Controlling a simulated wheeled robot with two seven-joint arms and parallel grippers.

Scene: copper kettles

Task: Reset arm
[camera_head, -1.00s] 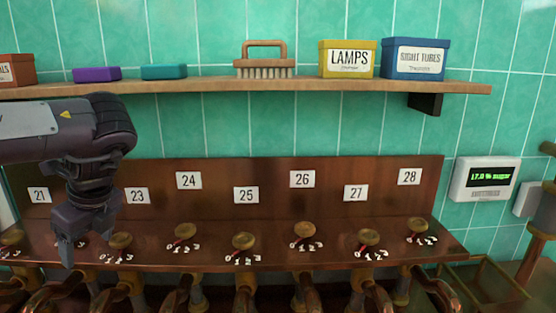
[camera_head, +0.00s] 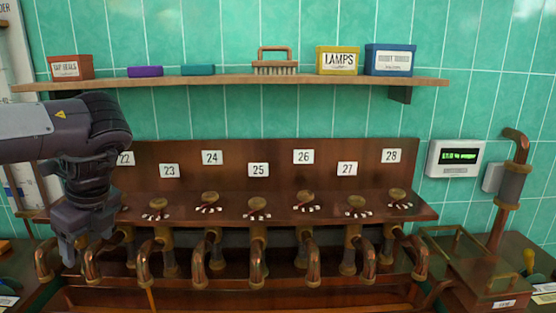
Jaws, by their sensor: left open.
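My left arm comes in from the left, and my left gripper (camera_head: 80,250) points down in front of the left end of the wooden valve panel (camera_head: 330,208). The gripper is open and nothing shows between its fingers. The arm hides the panel's left end and part of the tag row there. Several round brass knobs (camera_head: 257,203) stand on the panel's ledge, each by a small numbered scale. Number tags such as 25 (camera_head: 258,170) and 28 (camera_head: 391,155) are on the upright board. My right gripper is not in view.
Copper pipes (camera_head: 313,262) hang below the ledge. A shelf (camera_head: 230,83) above carries a brush (camera_head: 274,62), a LAMPS box (camera_head: 339,61), a blue box (camera_head: 390,60) and others. A display (camera_head: 455,158) hangs at right, above a wooden box (camera_head: 490,285).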

